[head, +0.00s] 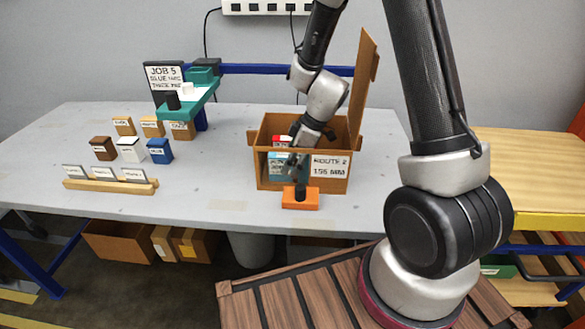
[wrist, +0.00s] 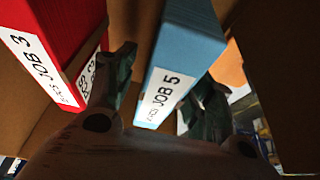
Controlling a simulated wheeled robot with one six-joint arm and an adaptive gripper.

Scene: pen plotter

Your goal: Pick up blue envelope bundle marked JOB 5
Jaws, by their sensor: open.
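The blue envelope bundle (wrist: 185,45) carries a white JOB 5 label and fills the middle of the wrist view. In the head view it shows as a blue patch (head: 278,165) inside the brown box (head: 330,184). My gripper (wrist: 167,68) is open, with one dark finger on each side of the blue bundle's labelled end. I cannot tell whether either finger touches it. In the head view my gripper (head: 295,162) reaches down at the box's front, partly covering the bundle. A red bundle (wrist: 60,28) marked JOB 3 stands to the left, apart from the blue one.
The box is marked ROUTE 2 and 156 MM, and its raised lid (head: 362,85) stands at the right. An orange block (head: 300,202) with a black knob sits before it. A teal plotter (head: 190,100) and several small boxes (head: 131,150) stand left on the grey table (head: 110,205).

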